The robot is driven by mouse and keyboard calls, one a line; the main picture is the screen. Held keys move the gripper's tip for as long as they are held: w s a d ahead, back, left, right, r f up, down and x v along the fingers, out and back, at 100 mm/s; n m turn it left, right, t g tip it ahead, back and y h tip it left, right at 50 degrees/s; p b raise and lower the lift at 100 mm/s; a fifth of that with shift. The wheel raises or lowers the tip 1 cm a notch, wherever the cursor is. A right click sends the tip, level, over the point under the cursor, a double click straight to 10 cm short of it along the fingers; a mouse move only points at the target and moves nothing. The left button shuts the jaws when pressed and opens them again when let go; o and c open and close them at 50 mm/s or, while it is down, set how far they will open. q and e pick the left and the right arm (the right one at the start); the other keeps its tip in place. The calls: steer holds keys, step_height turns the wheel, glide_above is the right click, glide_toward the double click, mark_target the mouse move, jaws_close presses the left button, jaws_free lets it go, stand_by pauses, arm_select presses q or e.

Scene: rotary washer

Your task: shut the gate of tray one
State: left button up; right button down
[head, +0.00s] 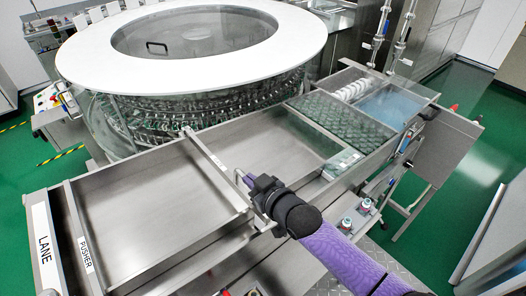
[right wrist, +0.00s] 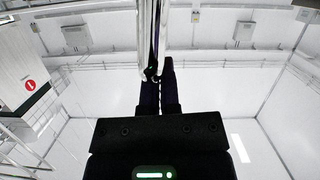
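A wide steel tray (head: 140,210) lies at the left, with the label "PUSHER" on its left bar. A long metal bar (head: 213,160), which looks like the gate, crosses between this tray and a second steel tray (head: 270,140). No number shows on either tray. My right gripper (head: 245,178) is at the near part of the gate bar, low over the tray's edge. In the right wrist view its dark fingers (right wrist: 158,80) are close together at a bright metal bar (right wrist: 146,35), which hides the left fingertip; a grip cannot be made out. My left gripper is out of view.
A washer with a white ring top (head: 90,55) stands behind the trays. Green racks (head: 340,122) and a blue basin (head: 385,105) are at the right end of the line. Small bottles (head: 364,206) stand near my right arm.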

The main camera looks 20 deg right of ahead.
step_height(320, 180, up, 4)
steer(key=p, duration=0.3)
steer(key=shift+r, duration=0.2)
steer(key=s+d+f+m+g+h, duration=0.15)
steer(key=s+g, duration=0.45)
steer(key=s, duration=0.7)
steer(key=s+d+f+m+g+h, duration=0.1)
steer(key=s+f+g+h, duration=0.3)
steer(key=s, duration=0.9)
step_height(320, 180, down, 35)
steer(key=s+g+b, duration=0.2)
steer(key=s+b, duration=0.1)
steer(key=b, duration=1.5)
steer(key=s+d+f+g+b, duration=0.1)
steer(key=s+f+b, duration=0.5)
steer(key=f, duration=0.5)
steer(key=s+d+f+b, duration=0.2)
steer(key=s+f+b, duration=0.4)
steer(key=f, duration=0.6)
steer(key=shift+s+d+g, duration=0.15)
steer(key=shift+s+g, duration=0.25)
steer(key=shift+s, duration=0.2)
